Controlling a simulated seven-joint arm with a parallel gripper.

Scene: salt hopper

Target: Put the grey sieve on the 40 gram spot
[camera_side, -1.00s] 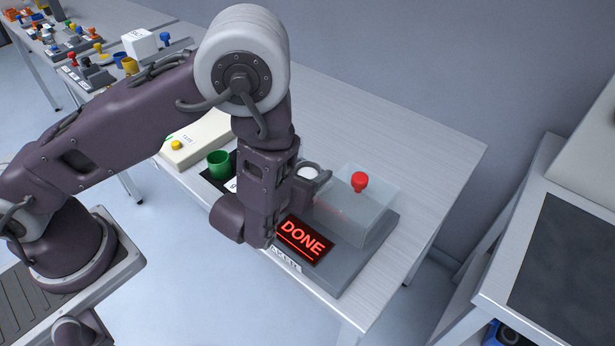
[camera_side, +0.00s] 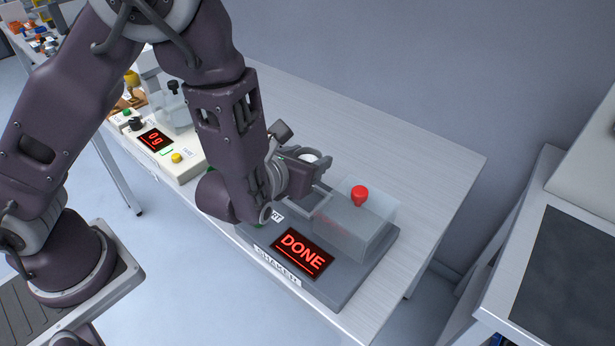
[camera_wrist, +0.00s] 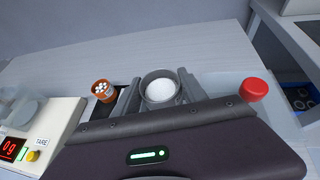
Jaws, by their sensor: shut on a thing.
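The grey sieve (camera_wrist: 147,84) is a round grey cup with white salt in it, between my fingers in the wrist view. My gripper (camera_wrist: 160,92) is shut on it. In the side view my gripper (camera_side: 312,178) holds it just left of the clear box on the shaker, and mostly its white contents show (camera_side: 308,156). It looks upright, above the bench; the exact height is unclear. I cannot make out a spot marked 40 gram in either view.
The shaker (camera_side: 345,288) shows DONE and carries a clear box with a red knob (camera_side: 360,195). A scale (camera_side: 187,172) reading 0g stands to the left. An orange container with white dots (camera_wrist: 103,90) stands left of my fingers. The bench behind is clear.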

